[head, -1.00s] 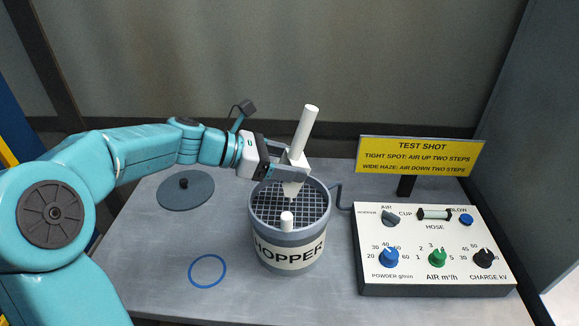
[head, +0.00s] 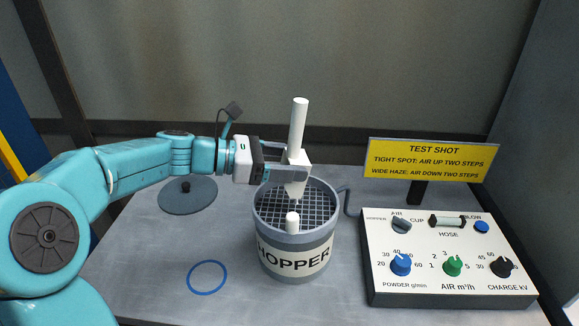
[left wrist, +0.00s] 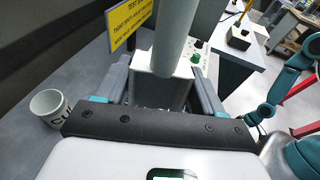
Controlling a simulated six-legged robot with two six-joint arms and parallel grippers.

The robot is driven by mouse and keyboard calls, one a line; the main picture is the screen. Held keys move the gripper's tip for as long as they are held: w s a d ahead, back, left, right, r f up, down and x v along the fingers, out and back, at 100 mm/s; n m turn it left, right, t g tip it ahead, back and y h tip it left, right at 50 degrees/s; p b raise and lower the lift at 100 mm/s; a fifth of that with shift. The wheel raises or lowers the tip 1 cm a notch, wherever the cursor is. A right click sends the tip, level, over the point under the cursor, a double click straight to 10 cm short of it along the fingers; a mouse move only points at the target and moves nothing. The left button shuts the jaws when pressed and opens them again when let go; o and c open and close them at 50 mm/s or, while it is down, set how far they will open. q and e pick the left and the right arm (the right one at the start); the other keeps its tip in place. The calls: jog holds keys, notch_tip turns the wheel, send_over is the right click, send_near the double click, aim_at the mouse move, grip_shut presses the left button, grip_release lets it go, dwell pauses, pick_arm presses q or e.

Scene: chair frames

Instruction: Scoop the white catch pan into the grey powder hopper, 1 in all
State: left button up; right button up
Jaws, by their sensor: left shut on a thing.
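My left gripper (head: 290,165) is shut on a white scoop-like tool (head: 298,128). The tool has a round handle pointing up, a block at the jaws and a tapered end pointing down. It is nearly upright over the grey powder hopper (head: 295,254). The tapered end is at the hopper's mesh top; whether it touches the mesh cannot be told. In the left wrist view the white handle (left wrist: 176,40) stands between the fingers. A short white post (head: 292,222) shows at the hopper's front rim. I cannot make out a white catch pan. My right gripper is not in view.
A control box (head: 450,258) with knobs and a yellow sign (head: 432,160) stand at the right. A dark round lid (head: 188,196) and a blue ring (head: 207,262) lie left of the hopper. A white cup (left wrist: 48,104) shows in the left wrist view.

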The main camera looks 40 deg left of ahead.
pick_arm(q)
jog(key=shift+s+a+f+t+h+b, duration=0.25)
jog(key=shift+s+a+t+h+b, duration=0.35)
jog(key=shift+b, duration=1.65)
jog(key=shift+s+a+f+t+h+b, duration=0.25)
jog(key=shift+t+h+b, duration=0.55)
jog(key=shift+b, duration=1.4)
